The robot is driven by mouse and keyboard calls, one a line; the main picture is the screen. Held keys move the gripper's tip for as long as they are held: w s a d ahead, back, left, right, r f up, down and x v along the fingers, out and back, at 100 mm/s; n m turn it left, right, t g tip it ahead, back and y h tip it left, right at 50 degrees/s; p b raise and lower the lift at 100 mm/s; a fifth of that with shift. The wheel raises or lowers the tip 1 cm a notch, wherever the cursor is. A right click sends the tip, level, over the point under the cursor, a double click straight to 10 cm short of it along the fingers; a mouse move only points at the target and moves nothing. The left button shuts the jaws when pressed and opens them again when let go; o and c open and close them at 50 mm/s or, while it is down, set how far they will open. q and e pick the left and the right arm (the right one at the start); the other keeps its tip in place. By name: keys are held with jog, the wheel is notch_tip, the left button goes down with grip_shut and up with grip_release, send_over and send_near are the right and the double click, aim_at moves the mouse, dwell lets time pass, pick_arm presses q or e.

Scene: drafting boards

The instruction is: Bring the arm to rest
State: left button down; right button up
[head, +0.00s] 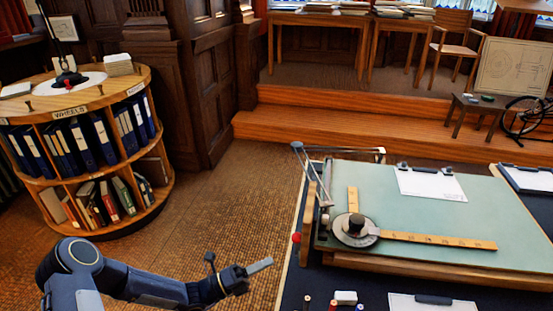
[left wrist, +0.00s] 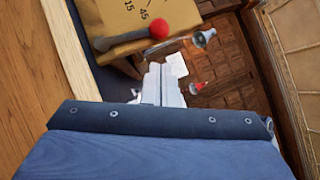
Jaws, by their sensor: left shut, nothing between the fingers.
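My left arm comes in from the lower left in the head view. Its gripper (head: 260,266) is shut and empty, held over the tiled floor to the left of the drafting table. No object is between its fingers. In the left wrist view, a dark blue part with small round screws fills the bottom, and pale grey shapes that look like the fingers (left wrist: 160,85) show beyond it. My right gripper is not in view.
The drafting board (head: 440,208) with its ruler arm (head: 440,240) lies right of the gripper. A red knob (head: 296,237) sits at its left edge. A round binder shelf (head: 70,100) stands at left. Tiled floor (head: 215,190) between them is clear.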

pick_arm(q)
jog(key=s+a+r+m+g+y, duration=0.2)
jog(key=s+r+m+g+y, duration=0.15)
jog(key=s+r+m, duration=0.5)
jog(key=s+a+r+m+g+y, duration=0.3)
jog(key=s+r+m+g, duration=0.2)
jog(key=m, duration=0.7)
jog(key=s+a+r+m+t+y+p, duration=0.1)
jog(key=s+a+r+m+t+y, duration=0.3)
jog(key=s+a+m+y, duration=0.5)
jog(key=s+a+m+t, duration=0.2)
jog(key=s+m, duration=0.1)
jog(key=m, duration=0.2)
jog(key=shift+s+a, duration=0.25)
jog(key=shift+a, duration=0.1)
